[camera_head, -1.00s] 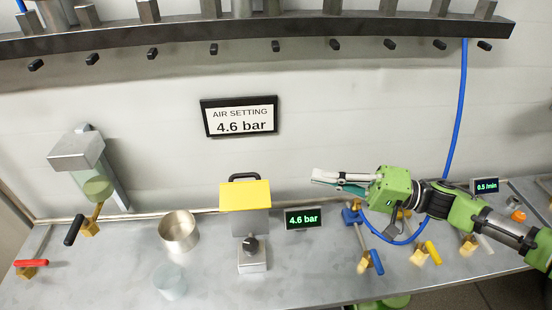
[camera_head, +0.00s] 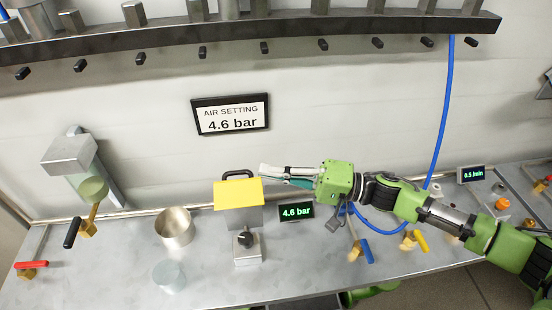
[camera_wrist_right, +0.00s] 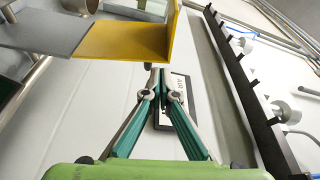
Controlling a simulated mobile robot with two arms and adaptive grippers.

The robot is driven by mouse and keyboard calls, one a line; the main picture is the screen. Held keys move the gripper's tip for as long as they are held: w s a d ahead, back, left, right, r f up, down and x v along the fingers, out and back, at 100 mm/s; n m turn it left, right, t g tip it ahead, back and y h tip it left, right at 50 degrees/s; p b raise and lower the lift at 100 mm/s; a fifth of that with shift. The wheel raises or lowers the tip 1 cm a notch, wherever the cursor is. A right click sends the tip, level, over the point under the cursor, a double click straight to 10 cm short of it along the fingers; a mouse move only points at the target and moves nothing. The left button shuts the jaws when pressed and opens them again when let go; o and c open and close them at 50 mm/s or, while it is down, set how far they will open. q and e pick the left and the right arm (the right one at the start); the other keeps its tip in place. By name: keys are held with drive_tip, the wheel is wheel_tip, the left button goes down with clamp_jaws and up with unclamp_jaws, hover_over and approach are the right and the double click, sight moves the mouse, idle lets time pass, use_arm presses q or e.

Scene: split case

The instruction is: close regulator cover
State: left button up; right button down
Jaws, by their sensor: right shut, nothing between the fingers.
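The regulator has a yellow cover (camera_head: 238,194) with a black handle (camera_head: 238,174) behind its top edge. Below the cover are its grey body and a black knob (camera_head: 246,240) on a metal block. My right gripper (camera_head: 263,173) is shut and empty, its fingertips just right of the yellow cover, near its upper right corner. In the right wrist view the shut fingertips (camera_wrist_right: 160,70) lie just beyond the yellow cover (camera_wrist_right: 130,40); I cannot tell whether they touch it. My left gripper is not in view.
A display reading 4.6 bar (camera_head: 296,212) stands right of the regulator, below my right arm. A metal cup (camera_head: 174,227) and a translucent cup (camera_head: 168,275) stand to the left. Blue-handled and yellow-handled valves (camera_head: 364,250) and a blue hose (camera_head: 440,120) are to the right.

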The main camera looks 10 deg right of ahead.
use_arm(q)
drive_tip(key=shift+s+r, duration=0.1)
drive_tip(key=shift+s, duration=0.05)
use_arm(e)
drive_tip(key=shift+s+f, duration=0.1)
drive_tip(key=shift+s, duration=0.2)
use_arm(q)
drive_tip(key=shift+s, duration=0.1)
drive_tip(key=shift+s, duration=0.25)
use_arm(e)
drive_tip(key=shift+s, duration=0.15)
use_arm(q)
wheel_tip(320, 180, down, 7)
drive_tip(key=b, duration=0.7)
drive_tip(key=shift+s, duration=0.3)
use_arm(e)
drive_tip(key=s+f+n+g+y, duration=0.2)
drive_tip(key=s+f+n, duration=0.3)
drive_tip(key=s+n, duration=0.3)
drive_tip(key=shift+f+n+g+y, duration=0.2)
drive_tip(key=shift+n+g+y, duration=0.35)
drive_tip(key=shift+n, duration=1.45)
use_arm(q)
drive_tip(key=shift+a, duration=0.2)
use_arm(e)
drive_tip(key=shift+s+r, duration=0.1)
drive_tip(key=shift+r, duration=0.05)
